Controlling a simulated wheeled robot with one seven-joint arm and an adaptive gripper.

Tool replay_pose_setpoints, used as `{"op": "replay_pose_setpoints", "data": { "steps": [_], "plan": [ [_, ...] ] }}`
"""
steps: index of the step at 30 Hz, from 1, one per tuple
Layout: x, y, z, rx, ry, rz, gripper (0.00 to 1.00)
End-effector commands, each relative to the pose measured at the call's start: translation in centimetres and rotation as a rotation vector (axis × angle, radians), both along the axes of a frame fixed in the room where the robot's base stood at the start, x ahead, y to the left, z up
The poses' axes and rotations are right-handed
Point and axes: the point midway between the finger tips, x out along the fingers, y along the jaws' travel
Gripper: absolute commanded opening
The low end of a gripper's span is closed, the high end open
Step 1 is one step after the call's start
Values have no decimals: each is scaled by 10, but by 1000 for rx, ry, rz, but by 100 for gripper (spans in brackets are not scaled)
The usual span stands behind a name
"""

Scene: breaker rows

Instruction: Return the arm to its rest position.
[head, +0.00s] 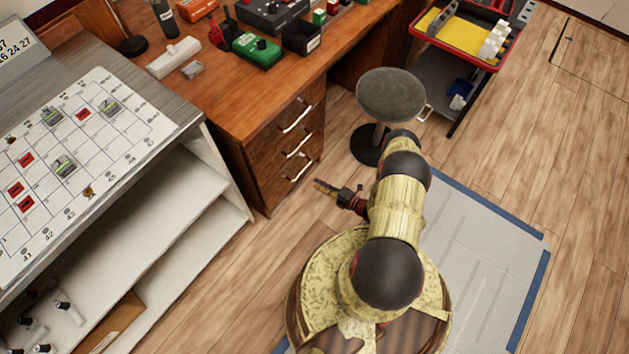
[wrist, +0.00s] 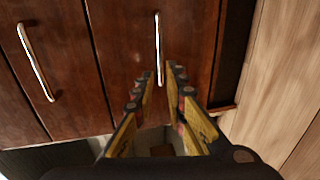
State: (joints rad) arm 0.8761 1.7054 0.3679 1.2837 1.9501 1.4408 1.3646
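My arm is folded above my base in the head view, and my gripper (head: 326,189) sticks out to the left of it, over the wooden floor. In the wrist view the two yellow and black fingers of my gripper (wrist: 161,80) stand apart with a gap between them. Nothing is held in the gap. The fingers point toward the brown drawer fronts (wrist: 120,50) of the wooden desk and look clear of them, though the exact distance is hard to tell.
The wooden desk (head: 250,100) with drawers stands ahead, bearing tools and boxes. A round stool (head: 390,95) is just beyond my arm. A white grid board (head: 75,150) lies on the grey bench at left. A red-rimmed cart (head: 455,60) stands at back right. Floor (head: 510,150) is open at right.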

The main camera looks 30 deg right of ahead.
Motion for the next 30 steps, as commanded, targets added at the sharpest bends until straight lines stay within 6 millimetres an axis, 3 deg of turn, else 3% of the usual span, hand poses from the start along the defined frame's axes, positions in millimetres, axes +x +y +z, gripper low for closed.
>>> {"op": "replay_pose_setpoints", "data": {
  "steps": [19,24,26,30],
  "plan": [
    [-3,-1,1,-3,-1,1,13],
    [-4,0,-3,-93,-21,27,13],
    [-8,10,-6,-154,-34,79,13],
    [-38,57,-10,-252,-63,252,13]
  ]
}}
